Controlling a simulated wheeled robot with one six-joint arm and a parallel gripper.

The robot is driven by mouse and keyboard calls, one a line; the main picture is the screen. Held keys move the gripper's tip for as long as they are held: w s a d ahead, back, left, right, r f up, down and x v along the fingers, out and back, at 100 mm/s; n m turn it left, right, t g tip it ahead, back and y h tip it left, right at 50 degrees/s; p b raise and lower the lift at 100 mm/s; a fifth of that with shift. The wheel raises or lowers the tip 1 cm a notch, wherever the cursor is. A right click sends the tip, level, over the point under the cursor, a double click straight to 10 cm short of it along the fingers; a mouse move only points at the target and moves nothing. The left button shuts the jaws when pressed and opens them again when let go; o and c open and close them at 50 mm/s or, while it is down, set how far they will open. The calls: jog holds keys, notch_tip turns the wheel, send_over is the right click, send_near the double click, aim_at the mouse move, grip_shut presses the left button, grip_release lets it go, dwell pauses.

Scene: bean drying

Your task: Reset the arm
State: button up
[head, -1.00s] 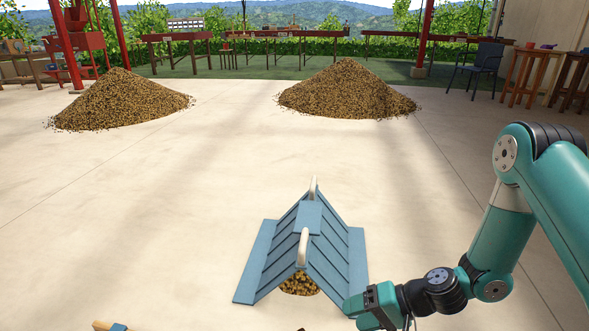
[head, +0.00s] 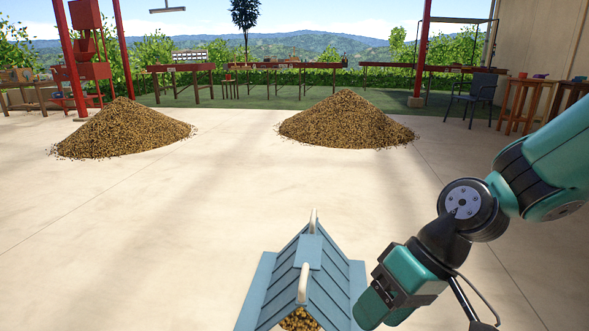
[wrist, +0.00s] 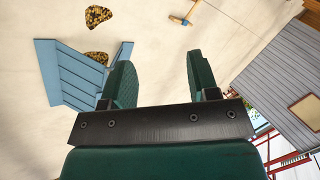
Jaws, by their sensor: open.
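My gripper (head: 372,307) hangs at the right of the blue slatted cover in the head view, overlapping its right edge in the picture. In the wrist view my gripper (wrist: 163,80) shows two green fingers wide apart with nothing between them. My arm comes in from the right side of the head view, bent at its joints.
The blue roof-shaped cover (head: 308,268) with white handles stands on the pale floor over some beans (head: 300,320). Two large bean piles (head: 125,128) (head: 346,120) lie farther back. A wooden-handled tool (wrist: 183,20) lies on the floor. The floor between is clear.

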jog(key=s+d+r+n+t+h+p, duration=0.1)
jog(key=s+d+r+n+h+p, duration=0.15)
jog(key=s+r, duration=0.75)
notch_tip(320, 180, up, 36)
jog(key=m+p, duration=0.1)
jog(key=p, duration=3.5)
jog(key=shift+w+d+r, duration=0.25)
jog(key=shift+d, duration=0.1)
